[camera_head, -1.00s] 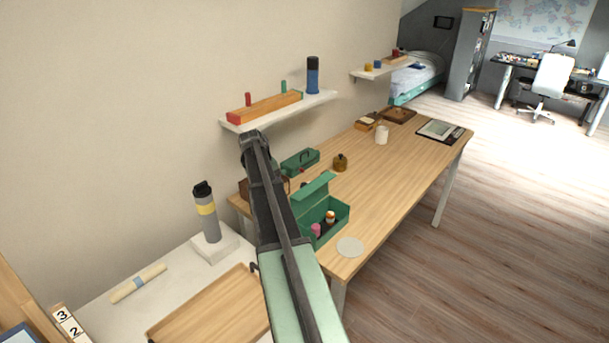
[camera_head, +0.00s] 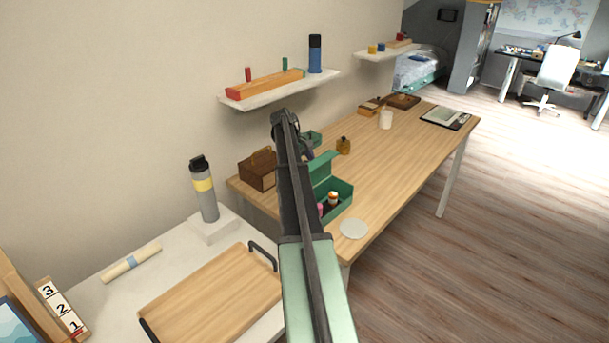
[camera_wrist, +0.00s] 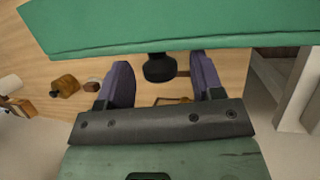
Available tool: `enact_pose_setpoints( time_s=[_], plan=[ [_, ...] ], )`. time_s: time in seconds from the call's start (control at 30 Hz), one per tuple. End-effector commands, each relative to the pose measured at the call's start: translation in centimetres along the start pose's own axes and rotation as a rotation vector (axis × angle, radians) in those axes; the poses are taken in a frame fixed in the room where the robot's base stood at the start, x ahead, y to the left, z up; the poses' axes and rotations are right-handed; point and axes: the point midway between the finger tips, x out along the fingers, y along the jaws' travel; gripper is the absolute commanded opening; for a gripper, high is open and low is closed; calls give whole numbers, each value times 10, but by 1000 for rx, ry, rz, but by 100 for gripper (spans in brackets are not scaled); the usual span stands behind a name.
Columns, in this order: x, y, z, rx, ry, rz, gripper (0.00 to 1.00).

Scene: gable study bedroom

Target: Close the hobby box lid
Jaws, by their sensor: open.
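The hobby box (camera_head: 342,208) is a green open box near the front end of the wooden desk, with small bottles inside. Its lid (camera_head: 324,164) stands raised at the back, partly hidden by my arm. In the head view my gripper (camera_head: 308,151) is mostly hidden behind my arm; one purple finger shows close to the lid. In the wrist view my gripper (camera_wrist: 160,80) is open, its two purple fingers apart with nothing held. A broad green panel (camera_wrist: 170,30), apparently the lid, spans the top just beyond the fingertips. I cannot tell whether they touch.
A brass pot (camera_head: 343,146), a white mug (camera_head: 385,119) and a pale disc (camera_head: 354,229) are on the desk. A shelf (camera_head: 285,92) hangs above. A wooden tray (camera_head: 210,300) lies left.

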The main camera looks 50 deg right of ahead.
Motion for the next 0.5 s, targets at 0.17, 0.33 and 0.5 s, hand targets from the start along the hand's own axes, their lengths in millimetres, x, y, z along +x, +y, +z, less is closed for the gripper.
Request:
enact_pose_setpoints(
  time_s=[0.17, 0.33, 0.5],
  plan=[
    [5, 0, 1, 0, 0, 0, 61],
    [4, 0, 1, 0, 0, 0, 50],
    [4, 0, 0, 0, 0, 0, 24]
  ],
)
